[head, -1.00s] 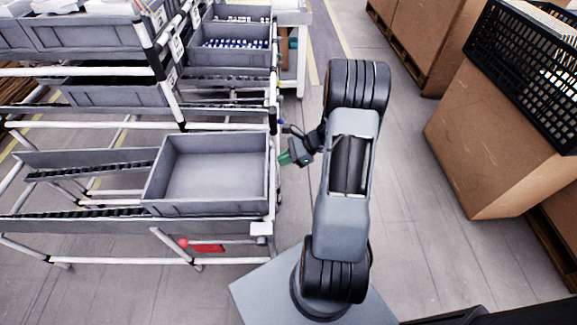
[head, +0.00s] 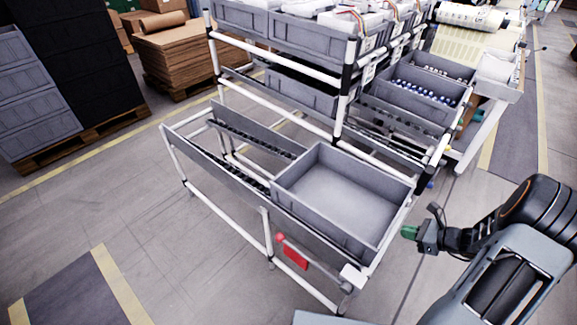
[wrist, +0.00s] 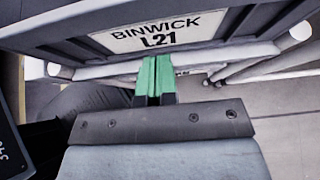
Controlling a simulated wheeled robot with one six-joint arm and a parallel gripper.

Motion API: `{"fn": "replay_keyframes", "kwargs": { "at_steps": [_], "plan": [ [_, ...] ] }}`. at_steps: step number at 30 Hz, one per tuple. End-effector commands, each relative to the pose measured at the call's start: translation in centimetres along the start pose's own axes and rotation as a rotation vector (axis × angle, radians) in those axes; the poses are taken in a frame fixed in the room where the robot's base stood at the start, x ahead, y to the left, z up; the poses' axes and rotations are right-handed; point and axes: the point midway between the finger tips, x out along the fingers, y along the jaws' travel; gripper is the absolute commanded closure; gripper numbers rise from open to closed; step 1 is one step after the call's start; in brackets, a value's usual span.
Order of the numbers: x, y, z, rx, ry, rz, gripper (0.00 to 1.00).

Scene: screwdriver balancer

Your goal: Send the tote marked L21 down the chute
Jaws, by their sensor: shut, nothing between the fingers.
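An empty grey open tote (head: 335,190) sits at the right end of the lower sloping roller lane (head: 232,178). In the wrist view, a grey wall carries a white label (wrist: 158,32) reading "BINWICK L21"; the label's face is hidden in the head view. My gripper (head: 409,232) is just right of the tote's end wall. In the wrist view its green fingertips (wrist: 155,72) are together, empty, just below the label. I cannot tell whether they touch the tote or the pale rail behind them.
A red tag (head: 293,252) and a small white block (head: 352,277) are at the lane's front corner. Upper racks hold more grey totes (head: 312,40) and a tote of bottles (head: 425,88). Open floor (head: 200,270) lies left of the rack. Stacked cardboard (head: 180,55) stands behind.

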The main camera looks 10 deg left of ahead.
Motion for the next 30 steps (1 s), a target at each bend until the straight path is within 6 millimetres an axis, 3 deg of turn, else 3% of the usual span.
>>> {"fn": "replay_keyframes", "kwargs": {
  "at_steps": [3,30],
  "plan": [
    [1.4,0.0,-0.9,0.000,0.000,0.001,1.00],
    [8.7,0.0,4.6,-0.002,0.000,0.002,1.00]
  ]
}}
